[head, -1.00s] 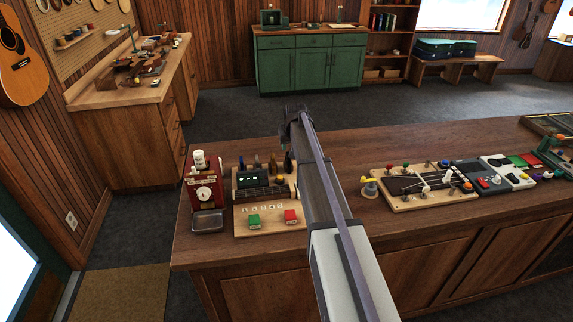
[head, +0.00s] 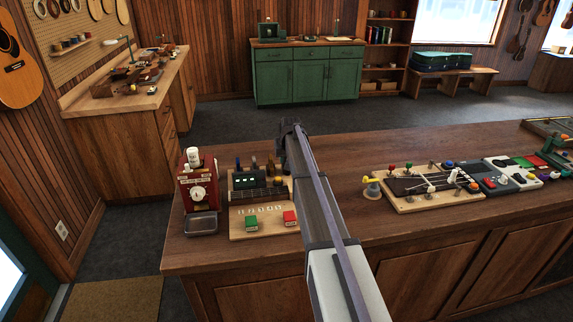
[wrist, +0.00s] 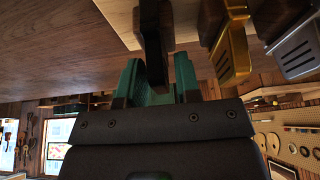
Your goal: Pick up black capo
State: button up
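The black capo (wrist: 152,35) hangs down in the wrist view from the top edge, at the near end of a row of capos. Its lower end lies between the two green fingers of my gripper (wrist: 157,80), one finger on each side. The fingers are apart by about the capo's width; I cannot tell whether they touch it. In the head view my gripper (head: 290,128) is above the counter just right of the capo rack (head: 246,181). My arm hides the black capo there.
A gold capo (wrist: 231,60) and a silver capo (wrist: 293,45) are beside the black one. A red box with a dial (head: 197,200) stands left of the rack. A board with a guitar neck (head: 410,199) lies to the right. The wooden counter (head: 350,150) is clear behind it.

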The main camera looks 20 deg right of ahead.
grip_shut()
